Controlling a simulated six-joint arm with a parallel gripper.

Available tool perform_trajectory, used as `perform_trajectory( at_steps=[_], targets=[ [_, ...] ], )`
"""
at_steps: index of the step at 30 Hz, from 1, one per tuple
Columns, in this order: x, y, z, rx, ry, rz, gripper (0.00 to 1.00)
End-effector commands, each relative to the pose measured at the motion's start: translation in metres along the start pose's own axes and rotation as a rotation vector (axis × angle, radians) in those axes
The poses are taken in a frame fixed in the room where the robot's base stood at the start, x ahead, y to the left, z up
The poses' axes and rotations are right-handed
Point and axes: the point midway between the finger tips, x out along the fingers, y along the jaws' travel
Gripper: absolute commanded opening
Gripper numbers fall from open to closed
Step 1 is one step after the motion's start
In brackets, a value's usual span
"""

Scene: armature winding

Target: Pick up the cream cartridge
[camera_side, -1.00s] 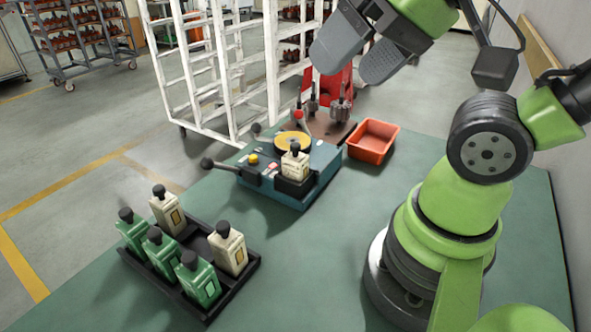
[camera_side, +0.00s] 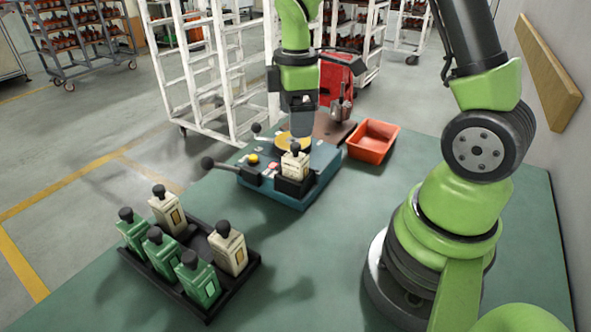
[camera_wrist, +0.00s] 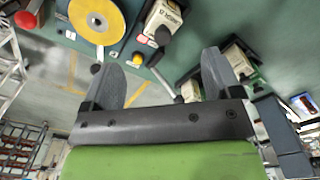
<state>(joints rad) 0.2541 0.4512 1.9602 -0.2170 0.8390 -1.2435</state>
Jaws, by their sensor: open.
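A cream cartridge (camera_side: 295,166) with a black knob stands upright in the black holder at the front of the blue winding machine (camera_side: 311,192). It also shows at the top of the wrist view (camera_wrist: 163,20). Two more cream cartridges, one at the back (camera_side: 166,212) and one at the right (camera_side: 230,250), stand in the black tray (camera_side: 248,277) beside green cartridges (camera_side: 197,283). My gripper (camera_side: 302,125) hangs pointing down above and just behind the machine's cartridge, apart from it. In the wrist view its two fingers (camera_wrist: 162,78) are spread with nothing between them.
The machine carries a yellow disc (camera_wrist: 92,18) and a black-knobbed lever (camera_side: 222,167). An orange bin (camera_side: 372,142) sits right of it, and a brown base (camera_side: 333,130) with metal tools lies behind. The green table is clear between tray and machine.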

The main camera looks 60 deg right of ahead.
Motion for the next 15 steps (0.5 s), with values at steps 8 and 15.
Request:
perform_trajectory(
  at_steps=[8, 15],
  targets=[
    [0.04, 0.0, 0.001, -0.02, -0.01, -0.012, 0.84],
    [0.061, -0.001, 0.001, -0.018, -0.009, -0.011, 0.84]
  ],
)
